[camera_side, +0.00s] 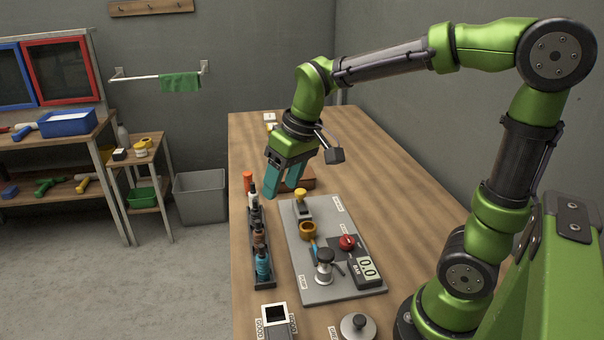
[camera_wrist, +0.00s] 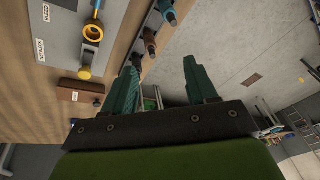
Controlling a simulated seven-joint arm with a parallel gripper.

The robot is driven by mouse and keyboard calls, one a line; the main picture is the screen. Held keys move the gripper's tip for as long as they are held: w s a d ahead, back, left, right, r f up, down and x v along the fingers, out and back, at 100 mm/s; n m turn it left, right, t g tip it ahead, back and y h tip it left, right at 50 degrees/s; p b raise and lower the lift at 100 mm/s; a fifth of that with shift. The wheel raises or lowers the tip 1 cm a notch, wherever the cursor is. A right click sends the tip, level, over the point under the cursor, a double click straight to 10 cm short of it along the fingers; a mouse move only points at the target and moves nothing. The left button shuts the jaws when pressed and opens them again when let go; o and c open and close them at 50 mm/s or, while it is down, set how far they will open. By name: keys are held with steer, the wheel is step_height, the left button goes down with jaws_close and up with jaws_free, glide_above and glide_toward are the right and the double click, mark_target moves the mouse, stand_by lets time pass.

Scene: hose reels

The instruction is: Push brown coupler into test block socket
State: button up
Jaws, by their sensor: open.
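The brown coupler (camera_side: 259,236) stands in a dark rack (camera_side: 265,282) on the bench, between a dark coupler and a teal one. It also shows in the wrist view (camera_wrist: 150,42). The test block is a grey plate (camera_side: 318,285) right of the rack. It carries an orange-brown ring (camera_side: 308,230), which looks like the socket, though I cannot be sure; the ring also shows in the wrist view (camera_wrist: 93,33). My gripper (camera_side: 282,193) is open and empty above the rack's far end, with its teal fingers pointing down. No coupler is between the fingers (camera_wrist: 162,66).
The plate also bears a yellow knob (camera_side: 300,193), a red knob (camera_side: 347,242), a silver post (camera_side: 324,265) and a gauge reading 0.0 (camera_side: 367,268). A brown box (camera_side: 308,182) lies behind the plate. A labelled bin (camera_side: 274,316) stands in front. The bench's right side is clear.

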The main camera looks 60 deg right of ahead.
mark_target(258, 221)
steer(key=w+d+n+g, duration=0.2)
steer(key=w+n, duration=0.4)
steer(key=w, duration=0.1)
steer(key=shift+m+h, duration=0.3)
steer(key=f, duration=0.5)
steer(key=w+f, duration=0.1)
steer(key=f, duration=0.5)
steer(key=a+f, duration=0.1)
steer(key=f, duration=0.4)
steer(key=shift+w+f, duration=0.4)
jaws_close()
